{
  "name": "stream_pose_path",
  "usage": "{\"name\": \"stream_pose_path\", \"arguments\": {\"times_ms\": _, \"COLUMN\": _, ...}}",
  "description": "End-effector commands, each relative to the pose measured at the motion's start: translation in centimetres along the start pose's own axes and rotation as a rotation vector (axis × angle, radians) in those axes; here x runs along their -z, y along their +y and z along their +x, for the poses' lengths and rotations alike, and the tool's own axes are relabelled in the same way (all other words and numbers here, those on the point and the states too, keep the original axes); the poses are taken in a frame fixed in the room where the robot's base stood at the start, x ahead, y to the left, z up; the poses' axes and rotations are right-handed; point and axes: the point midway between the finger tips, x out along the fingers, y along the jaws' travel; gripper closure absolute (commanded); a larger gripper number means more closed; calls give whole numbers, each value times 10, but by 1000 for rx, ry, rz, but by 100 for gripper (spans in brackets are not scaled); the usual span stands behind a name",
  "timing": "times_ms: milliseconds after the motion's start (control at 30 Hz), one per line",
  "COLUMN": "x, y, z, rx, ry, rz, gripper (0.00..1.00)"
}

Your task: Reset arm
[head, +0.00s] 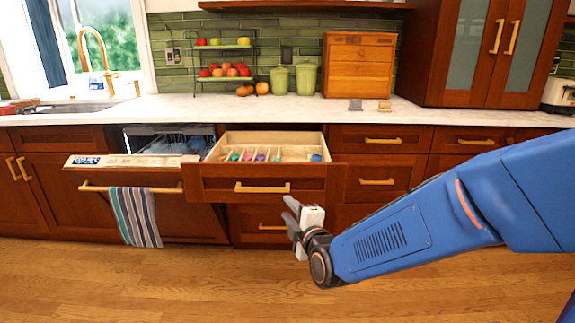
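My blue arm reaches in from the right in the head view. My gripper (293,214) is at its end, in front of the lower cabinets, just below and to the right of the open drawer's gold handle. Its grey fingers point up and left and look apart, with nothing seen between them. The open drawer (230,183) holds several small colourful items in a light wooden tray. I cannot tell whether the gripper touches the drawer front.
The dishwasher door (130,162) stands partly open on the left, with a striped towel (134,216) on its handle. The counter (230,108) holds a fruit rack (222,60), green canisters (306,79) and a wooden box (358,65). The wooden floor (150,285) in front is clear.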

Motion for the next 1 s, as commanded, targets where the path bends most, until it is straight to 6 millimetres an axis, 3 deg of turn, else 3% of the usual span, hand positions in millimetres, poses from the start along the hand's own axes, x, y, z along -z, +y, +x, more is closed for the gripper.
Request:
{"name": "stream_pose_path", "arguments": {"times_ms": 267, "x": -61, "y": 6, "z": -51, "rx": 211, "ry": -105, "rz": 373, "gripper": 69}}
{"name": "stream_pose_path", "arguments": {"times_ms": 467, "x": -99, "y": 2, "z": -106, "rx": 343, "ry": -241, "rz": 634, "gripper": 69}}
{"name": "stream_pose_path", "arguments": {"times_ms": 667, "x": -131, "y": -7, "z": -174, "rx": 440, "ry": -433, "rz": 890, "gripper": 69}}
{"name": "stream_pose_path", "arguments": {"times_ms": 1000, "x": -166, "y": -30, "z": -312, "rx": 489, "ry": -862, "rz": 1298, "gripper": 69}}
